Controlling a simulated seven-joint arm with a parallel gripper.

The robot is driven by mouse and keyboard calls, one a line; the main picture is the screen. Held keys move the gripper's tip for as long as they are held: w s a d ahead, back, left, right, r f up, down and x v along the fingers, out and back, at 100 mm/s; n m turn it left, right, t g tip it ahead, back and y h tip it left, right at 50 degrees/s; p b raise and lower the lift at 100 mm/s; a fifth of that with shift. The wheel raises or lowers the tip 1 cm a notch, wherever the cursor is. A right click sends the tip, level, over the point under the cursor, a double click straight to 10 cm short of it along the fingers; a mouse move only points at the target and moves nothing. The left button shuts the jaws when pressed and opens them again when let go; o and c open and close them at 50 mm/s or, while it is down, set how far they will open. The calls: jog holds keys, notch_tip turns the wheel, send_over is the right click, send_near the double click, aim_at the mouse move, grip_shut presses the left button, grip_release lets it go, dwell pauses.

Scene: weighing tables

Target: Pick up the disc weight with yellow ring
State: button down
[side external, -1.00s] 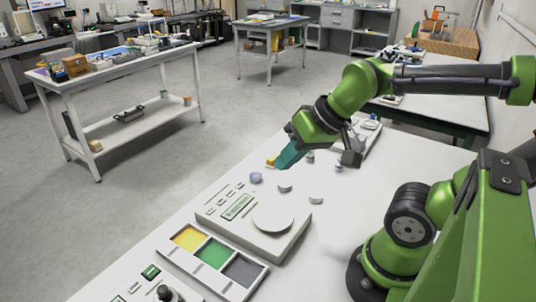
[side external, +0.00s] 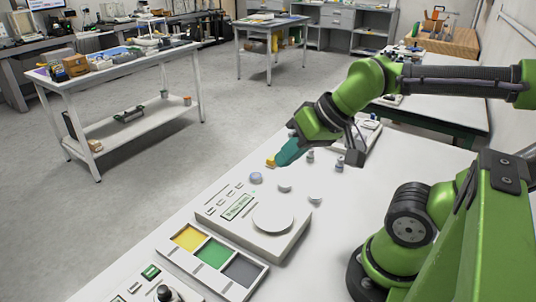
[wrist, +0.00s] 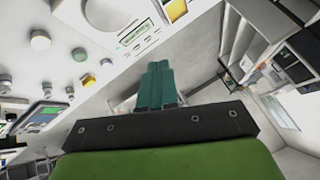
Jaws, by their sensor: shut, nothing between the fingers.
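My gripper (side external: 281,161) has teal fingers closed together and empty, above the white table. The fingers also show in the wrist view (wrist: 158,66). A small yellow piece (side external: 271,161) sits beside the fingertips in the side view; it also shows in the wrist view (wrist: 88,81), left of the fingers. A bluish-grey disc (side external: 256,178) lies nearer the scale, with two pale discs (side external: 285,187) (side external: 315,198) further right. I cannot make out a yellow ring on any disc; the pieces are too small to tell.
A white scale (side external: 250,238) with a round pan stands in front of the discs. A tray with yellow, green and grey compartments (side external: 250,292) lies nearer the camera. Small upright pieces (side external: 311,156) (side external: 340,163) stand behind the discs. Bare table lies right of the scale.

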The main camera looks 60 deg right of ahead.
jog(key=c, duration=1.8)
grip_release()
jog(key=o, duration=1.3)
jog(key=shift+c, duration=0.2)
jog(key=m+g+h, duration=0.2)
jog(key=g, duration=0.5)
send_over(316, 194)
notch_tip(316, 194, down, 8)
jog(key=r, duration=0.1)
jog(key=f, duration=1.1)
jog(key=shift+s+a+f, duration=0.1)
jog(key=shift+s+a, duration=0.05)
jog(key=shift+a, duration=0.1)
jog(key=shift+d+f, duration=0.2)
jog(key=shift+f, duration=2.7)
